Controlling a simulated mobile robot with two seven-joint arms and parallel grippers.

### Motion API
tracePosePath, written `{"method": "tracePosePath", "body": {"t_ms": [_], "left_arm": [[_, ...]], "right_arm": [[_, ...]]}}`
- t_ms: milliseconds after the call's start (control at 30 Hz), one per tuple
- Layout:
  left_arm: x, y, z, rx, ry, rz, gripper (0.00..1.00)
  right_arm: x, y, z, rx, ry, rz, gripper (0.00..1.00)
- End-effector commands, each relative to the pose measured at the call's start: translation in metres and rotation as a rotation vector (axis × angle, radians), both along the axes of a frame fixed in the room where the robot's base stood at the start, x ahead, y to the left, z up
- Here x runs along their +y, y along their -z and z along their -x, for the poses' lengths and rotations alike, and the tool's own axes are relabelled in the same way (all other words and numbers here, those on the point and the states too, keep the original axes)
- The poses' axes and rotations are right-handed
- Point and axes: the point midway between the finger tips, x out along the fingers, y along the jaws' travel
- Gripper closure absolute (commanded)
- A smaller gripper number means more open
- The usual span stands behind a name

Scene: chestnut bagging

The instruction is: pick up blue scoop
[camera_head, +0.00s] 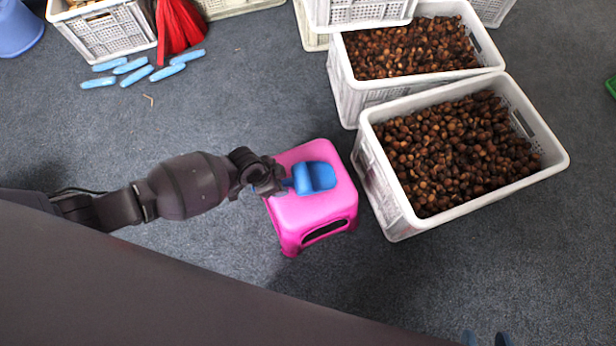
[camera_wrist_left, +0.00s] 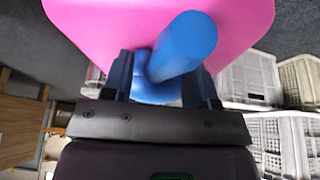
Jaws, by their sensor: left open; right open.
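The blue scoop (camera_head: 318,177) lies on top of the pink stool (camera_head: 322,212), its handle pointing left toward my left gripper (camera_head: 272,178). In the left wrist view, the scoop's handle (camera_wrist_left: 187,42) is between the two open fingers of that gripper (camera_wrist_left: 163,78). I cannot tell whether either finger touches it. The pink stool top (camera_wrist_left: 100,18) fills the upper part of that view. At the bottom edge of the head view, two small bluish tips of my right gripper (camera_head: 486,339) show. It is open, far from the scoop, and mostly cut off.
White crates of chestnuts (camera_head: 390,220) (camera_head: 345,95) stand right of the stool, the nearer one close beside it. Several light blue items (camera_head: 150,70), red netting (camera_head: 178,30) and a white crate (camera_head: 105,40) are at upper left. Grey floor between is free.

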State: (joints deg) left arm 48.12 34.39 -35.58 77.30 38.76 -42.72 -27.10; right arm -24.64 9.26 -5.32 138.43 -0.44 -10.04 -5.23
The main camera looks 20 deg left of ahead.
Motion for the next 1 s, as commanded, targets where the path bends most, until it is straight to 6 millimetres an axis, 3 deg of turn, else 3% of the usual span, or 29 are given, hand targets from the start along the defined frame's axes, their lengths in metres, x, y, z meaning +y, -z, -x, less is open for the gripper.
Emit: {"method": "tracePosePath", "body": {"t_ms": [33,100,433,800,1000], "left_arm": [[-0.0021,0.0126,0.0027,0.009,0.000,0.000,0.47],[-0.0041,0.0174,0.0002,0.007,0.000,-0.001,0.47],[-0.0058,0.0176,-0.0046,-0.002,0.000,-0.001,0.47],[-0.0055,0.0178,-0.0043,0.000,0.000,-0.001,1.00],[-0.0056,0.0175,-0.0044,-0.001,0.000,0.000,1.00]], "right_arm": [[-0.0006,0.0046,0.0024,0.000,0.004,-0.005,0.57],[-0.0012,0.0037,0.0018,-0.015,0.007,-0.010,0.57],[-0.0018,0.0003,-0.0001,-0.035,0.010,-0.015,0.57],[-0.0016,0.0008,0.0001,-0.034,0.010,-0.015,0.57],[-0.0015,0.0008,0.0002,-0.033,0.008,-0.015,0.57]]}}
